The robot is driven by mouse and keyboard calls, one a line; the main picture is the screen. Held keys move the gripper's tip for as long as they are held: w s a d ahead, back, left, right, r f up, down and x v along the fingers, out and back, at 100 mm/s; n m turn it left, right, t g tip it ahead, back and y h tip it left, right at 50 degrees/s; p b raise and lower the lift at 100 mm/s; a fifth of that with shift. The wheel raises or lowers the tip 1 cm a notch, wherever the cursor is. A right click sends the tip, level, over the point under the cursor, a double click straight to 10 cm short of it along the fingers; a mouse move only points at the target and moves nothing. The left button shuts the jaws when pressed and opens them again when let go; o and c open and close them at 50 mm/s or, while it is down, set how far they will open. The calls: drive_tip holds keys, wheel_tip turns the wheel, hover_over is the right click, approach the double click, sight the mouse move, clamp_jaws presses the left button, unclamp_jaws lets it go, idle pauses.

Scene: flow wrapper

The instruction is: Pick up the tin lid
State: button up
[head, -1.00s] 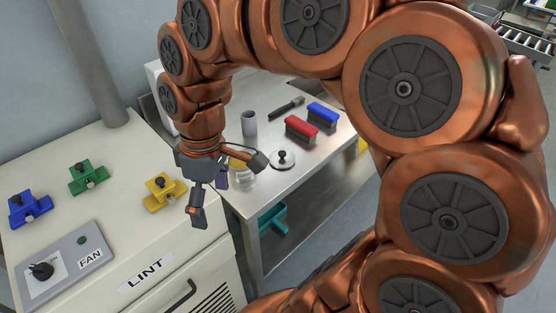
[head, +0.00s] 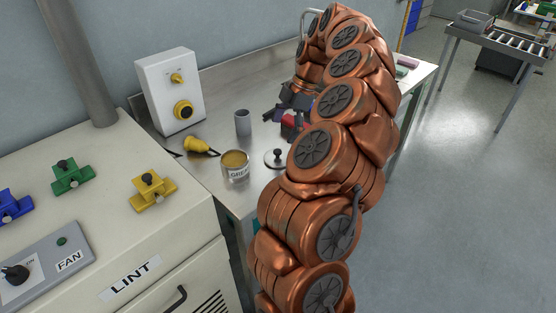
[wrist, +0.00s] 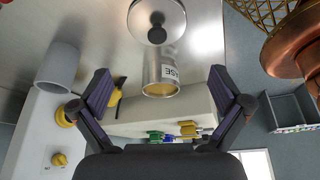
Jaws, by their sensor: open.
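The tin lid (head: 277,158) is a round metal disc with a black knob. It lies flat on the metal table, beside the open tin of yellow grease (head: 235,166). In the wrist view the lid (wrist: 157,20) is at the top edge, partly cut off, beyond the fingertips. The tin (wrist: 160,72) shows below it, between the line of the fingers. My gripper (head: 288,103) is above the table, beyond the lid in the head view. Its dark fingers (wrist: 159,84) are spread wide in the wrist view, with nothing held.
A grey cup (head: 243,123) and a yellow-handled tool (head: 200,146) stand and lie left of the lid. A red brush (head: 290,121) is partly hidden behind my gripper. A white control box (head: 170,90) stands at the back left. The LINT cabinet (head: 100,245) adjoins the table.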

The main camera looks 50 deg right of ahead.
sight(278, 151)
drive_tip(key=shift+s+d+f, duration=0.2)
drive_tip(key=shift+d+f, duration=0.15)
drive_tip(key=shift+f, duration=0.1)
drive_tip(key=shift+p+x, duration=1.2)
drive_tip(key=shift+x, duration=2.5)
drive_tip(key=shift+w+d, duration=0.1)
drive_tip(key=shift+w, duration=0.05)
drive_tip(key=shift+c, duration=0.2)
drive_tip(key=c, duration=1.1)
